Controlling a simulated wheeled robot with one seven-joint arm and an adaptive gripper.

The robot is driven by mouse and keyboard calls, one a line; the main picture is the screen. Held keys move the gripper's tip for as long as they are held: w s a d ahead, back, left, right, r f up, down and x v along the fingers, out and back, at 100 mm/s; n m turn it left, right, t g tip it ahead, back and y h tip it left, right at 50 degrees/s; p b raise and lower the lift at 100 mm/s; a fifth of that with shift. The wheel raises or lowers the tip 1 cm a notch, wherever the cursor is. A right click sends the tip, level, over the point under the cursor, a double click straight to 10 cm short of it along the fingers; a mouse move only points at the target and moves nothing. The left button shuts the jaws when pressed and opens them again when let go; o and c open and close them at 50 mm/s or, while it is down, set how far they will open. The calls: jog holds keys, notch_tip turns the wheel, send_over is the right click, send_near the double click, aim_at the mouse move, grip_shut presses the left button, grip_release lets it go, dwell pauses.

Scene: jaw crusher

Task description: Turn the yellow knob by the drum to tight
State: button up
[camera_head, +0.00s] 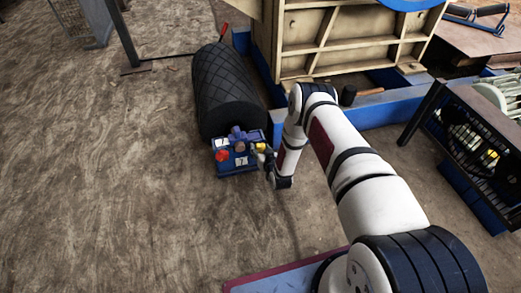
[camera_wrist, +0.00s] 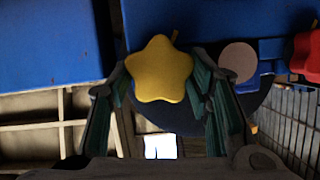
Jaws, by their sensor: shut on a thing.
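The yellow knob (camera_head: 261,147) is on the right side of a small blue unit (camera_head: 238,168) at the near end of the black drum (camera_head: 222,92). In the wrist view the yellow knob (camera_wrist: 160,69) looks star-shaped, with a small yellow pointer at its upper right. My gripper (camera_wrist: 165,90) has its two green-padded fingers on either side of the knob and is shut on it. In the head view my gripper (camera_head: 266,158) reaches the knob from the right. Labels by the knob are too small to read.
A red knob (camera_head: 222,155) sits on the left of the blue unit; it also shows at the right edge of the wrist view (camera_wrist: 309,55). A ribbed tan machine body (camera_head: 340,38) on a blue frame stands behind. A dark rack (camera_head: 470,140) is at right.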

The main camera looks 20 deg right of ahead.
jog(key=m+y, duration=0.2)
jog(key=m, duration=0.1)
jog(key=shift+d+f, duration=0.15)
jog(key=shift+d, duration=0.1)
jog(key=m+t+y, duration=0.1)
jog(key=m+y, duration=0.1)
jog(key=m, duration=0.1)
jog(key=shift+d+f, duration=0.1)
jog(key=m, duration=0.2)
jog(key=m+t+y, duration=0.1)
jog(key=m, duration=0.1)
jog(key=shift+f+y, duration=0.2)
jog(key=shift+y, duration=0.1)
jog(key=m+t, duration=0.1)
jog(key=m, duration=0.3)
jog(key=shift+f+t+y, duration=0.15)
jog(key=shift+t+y, duration=0.15)
jog(key=shift+t, duration=0.1)
jog(key=shift+m, duration=0.4)
jog(key=o, duration=1.1)
jog(key=shift+o, duration=0.2)
